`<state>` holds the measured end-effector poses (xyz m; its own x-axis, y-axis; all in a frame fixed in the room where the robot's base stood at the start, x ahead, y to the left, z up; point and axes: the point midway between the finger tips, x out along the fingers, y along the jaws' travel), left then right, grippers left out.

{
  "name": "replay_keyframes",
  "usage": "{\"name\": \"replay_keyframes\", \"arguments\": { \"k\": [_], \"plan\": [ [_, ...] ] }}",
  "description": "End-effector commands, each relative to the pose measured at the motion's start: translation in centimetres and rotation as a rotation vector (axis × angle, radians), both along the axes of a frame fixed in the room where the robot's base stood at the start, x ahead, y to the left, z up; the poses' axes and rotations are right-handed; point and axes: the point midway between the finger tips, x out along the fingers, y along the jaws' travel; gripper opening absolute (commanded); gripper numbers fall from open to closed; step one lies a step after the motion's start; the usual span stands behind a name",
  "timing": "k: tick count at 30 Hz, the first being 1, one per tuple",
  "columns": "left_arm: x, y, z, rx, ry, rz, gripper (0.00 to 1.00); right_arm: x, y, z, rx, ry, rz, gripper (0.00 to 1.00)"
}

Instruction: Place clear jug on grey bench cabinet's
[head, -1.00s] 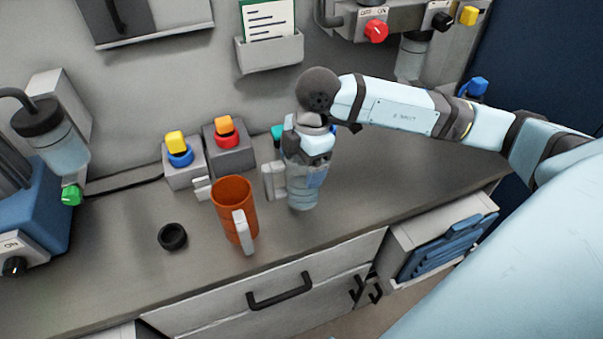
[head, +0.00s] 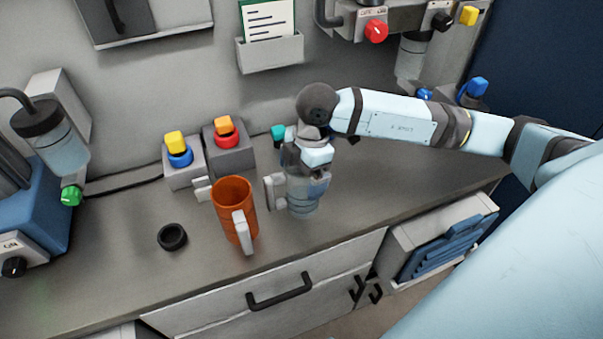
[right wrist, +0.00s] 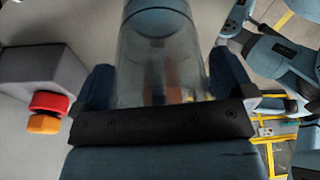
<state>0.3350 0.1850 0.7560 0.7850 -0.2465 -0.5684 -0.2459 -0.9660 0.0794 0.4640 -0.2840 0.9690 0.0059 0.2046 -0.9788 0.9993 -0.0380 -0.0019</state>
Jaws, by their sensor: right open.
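The clear jug (head: 302,204) stands upright on the grey bench (head: 120,275), just right of the orange mug (head: 231,200). Its pale handle (head: 273,192) points left. My right gripper (head: 308,172) is open and pointed down over the jug, covering its upper part. In the right wrist view the clear jug (right wrist: 160,45) lies between the two spread blue fingers of my right gripper (right wrist: 163,88). I cannot tell whether either finger touches it. My left gripper is not in view.
Behind the jug are a box with a red and orange knob (head: 229,150) and one with a blue and yellow knob (head: 182,160). A black ring (head: 172,237) lies left of the mug. An open drawer with blue contents (head: 447,247) is at right. Bench right of the jug is clear.

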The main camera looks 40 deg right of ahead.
Motion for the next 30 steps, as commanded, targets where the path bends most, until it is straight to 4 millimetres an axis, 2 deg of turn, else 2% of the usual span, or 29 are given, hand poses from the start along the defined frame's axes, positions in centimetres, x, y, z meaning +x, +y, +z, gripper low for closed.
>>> {"name": "replay_keyframes", "arguments": {
  "k": [15,21,30],
  "plan": [
    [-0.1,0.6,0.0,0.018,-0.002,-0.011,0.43,0.0,-2.1,9.7,0.000,-0.004,-0.001,1.00],
    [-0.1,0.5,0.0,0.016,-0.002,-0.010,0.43,0.0,-2.4,11.3,0.000,-0.002,0.000,1.00],
    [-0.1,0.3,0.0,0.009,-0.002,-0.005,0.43,-0.1,-2.4,11.4,0.000,-0.001,0.000,1.00]
  ]
}}
